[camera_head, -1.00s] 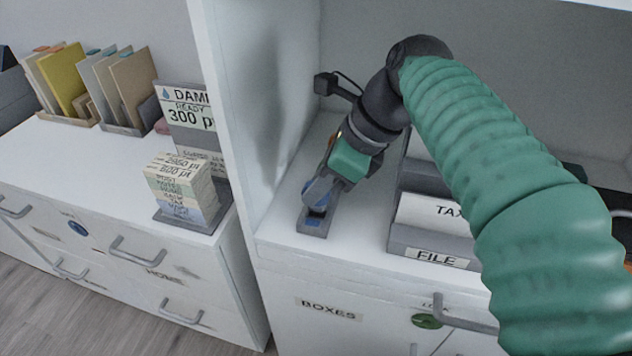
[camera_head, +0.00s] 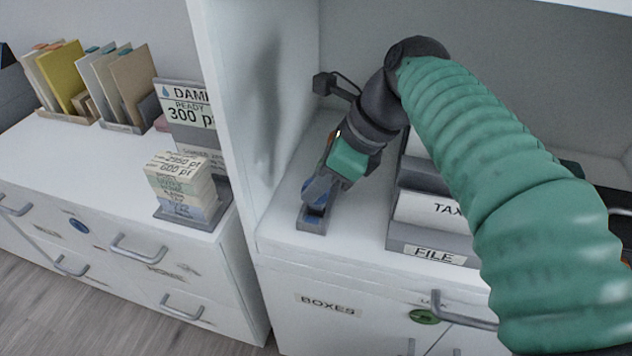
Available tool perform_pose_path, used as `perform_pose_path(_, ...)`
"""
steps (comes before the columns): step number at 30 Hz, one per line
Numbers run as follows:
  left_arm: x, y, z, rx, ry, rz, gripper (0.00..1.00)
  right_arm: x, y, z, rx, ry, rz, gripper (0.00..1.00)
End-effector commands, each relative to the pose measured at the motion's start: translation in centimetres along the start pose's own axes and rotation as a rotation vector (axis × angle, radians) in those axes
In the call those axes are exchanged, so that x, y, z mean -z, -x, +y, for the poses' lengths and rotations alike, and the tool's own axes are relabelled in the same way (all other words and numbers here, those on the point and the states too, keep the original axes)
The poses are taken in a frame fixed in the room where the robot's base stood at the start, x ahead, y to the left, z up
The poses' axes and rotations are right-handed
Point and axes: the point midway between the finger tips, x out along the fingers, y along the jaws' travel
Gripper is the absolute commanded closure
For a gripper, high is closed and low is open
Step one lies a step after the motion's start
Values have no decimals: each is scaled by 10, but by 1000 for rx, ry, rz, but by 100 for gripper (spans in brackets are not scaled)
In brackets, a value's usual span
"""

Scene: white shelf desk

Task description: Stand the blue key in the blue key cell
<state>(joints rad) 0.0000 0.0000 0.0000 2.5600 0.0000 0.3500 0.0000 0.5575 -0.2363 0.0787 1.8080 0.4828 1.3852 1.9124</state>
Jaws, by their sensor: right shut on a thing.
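My right gripper (camera_head: 318,198) reaches in from the right with its green sleeved arm and points down at a small grey key holder (camera_head: 311,226) on the white shelf desk. It is shut on the blue key (camera_head: 316,210), of which only small blue bits show between and below the fingers. The key is at the holder's cells, but the fingers hide whether it sits inside one. Which cell is the blue one cannot be made out. My left gripper is not in view.
Grey file trays (camera_head: 432,245) labelled FILE stand close to the right of the holder. A white upright panel (camera_head: 228,130) rises on the left. Beyond it are a stack of cards (camera_head: 180,182), a sign (camera_head: 187,110) and folders (camera_head: 65,80). The shelf in front of the holder is narrow.

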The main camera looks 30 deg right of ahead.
Motion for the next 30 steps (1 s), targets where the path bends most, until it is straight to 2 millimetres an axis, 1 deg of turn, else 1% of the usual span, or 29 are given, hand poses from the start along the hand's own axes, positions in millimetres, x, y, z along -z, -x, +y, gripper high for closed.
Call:
perform_pose_path(7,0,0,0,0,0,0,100,0,0,0,0,0,0,100)
perform_pose_path(15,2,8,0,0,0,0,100,-1,2,0,0,0,0,100)
perform_pose_path(30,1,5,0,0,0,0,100,2,-4,0,0,0,0,100)
